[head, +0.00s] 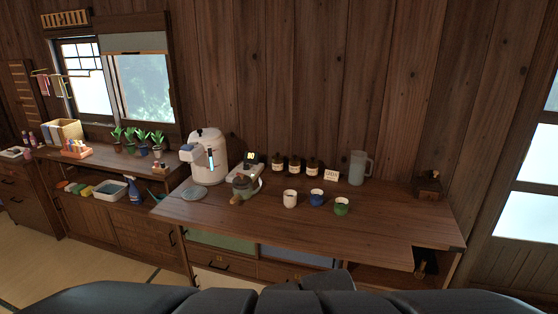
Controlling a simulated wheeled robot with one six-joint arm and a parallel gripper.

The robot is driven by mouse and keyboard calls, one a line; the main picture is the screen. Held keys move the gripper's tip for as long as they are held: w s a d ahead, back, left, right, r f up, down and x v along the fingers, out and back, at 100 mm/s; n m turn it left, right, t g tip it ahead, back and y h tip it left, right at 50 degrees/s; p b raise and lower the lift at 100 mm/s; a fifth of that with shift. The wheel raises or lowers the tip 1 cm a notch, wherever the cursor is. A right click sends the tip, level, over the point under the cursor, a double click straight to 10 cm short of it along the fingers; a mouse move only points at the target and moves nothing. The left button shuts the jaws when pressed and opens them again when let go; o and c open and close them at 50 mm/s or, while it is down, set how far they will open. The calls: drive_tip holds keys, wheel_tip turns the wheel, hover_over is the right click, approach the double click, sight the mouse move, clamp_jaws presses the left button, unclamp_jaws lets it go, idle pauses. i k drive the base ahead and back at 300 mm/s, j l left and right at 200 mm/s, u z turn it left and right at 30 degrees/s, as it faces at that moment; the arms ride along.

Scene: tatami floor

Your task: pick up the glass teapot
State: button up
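A small grey-green teapot-like vessel (244,188) with a brownish handle or spout at its front sits on the wooden counter (240,222), left of the cups. It is small in the head view, and I cannot tell if it is glass. A translucent bluish jug (357,168) with a side handle stands upright at the back of the counter, right of the dark bottles. My gripper is not in view.
The counter's front is mostly clear.

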sight(246, 194)
drive_tip(key=i+u, duration=0.4)
drive_tip(key=i+l+u, duration=0.25)
drive_tip(key=i+u, duration=0.15)
drive_tip(key=i+l+u, duration=0.4)
drive_tip(key=j, duration=0.1)
